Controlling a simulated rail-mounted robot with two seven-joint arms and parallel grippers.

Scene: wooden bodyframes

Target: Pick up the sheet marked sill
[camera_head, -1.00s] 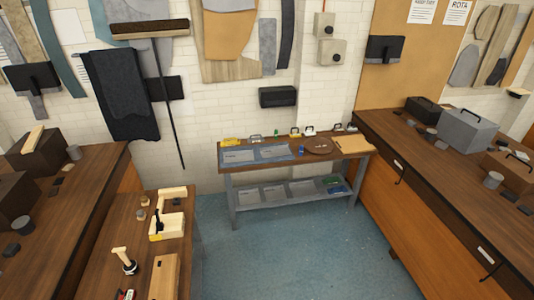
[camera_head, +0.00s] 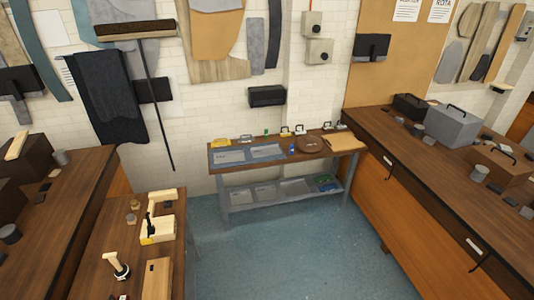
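Grey-blue sheets lie on the top of the small table against the far wall: a left sheet (camera_head: 228,156) and a right sheet (camera_head: 267,151). Several more grey sheets (camera_head: 264,191) lie on the table's lower shelf. The markings are too small to read, so I cannot tell which sheet is marked sill. Neither of my grippers is in view.
The small table (camera_head: 286,164) also carries a round brown disc (camera_head: 309,145) and a tan board (camera_head: 343,143). Workbenches stand at the left (camera_head: 130,235) and along the right (camera_head: 440,180). Blue floor (camera_head: 290,250) between them is clear.

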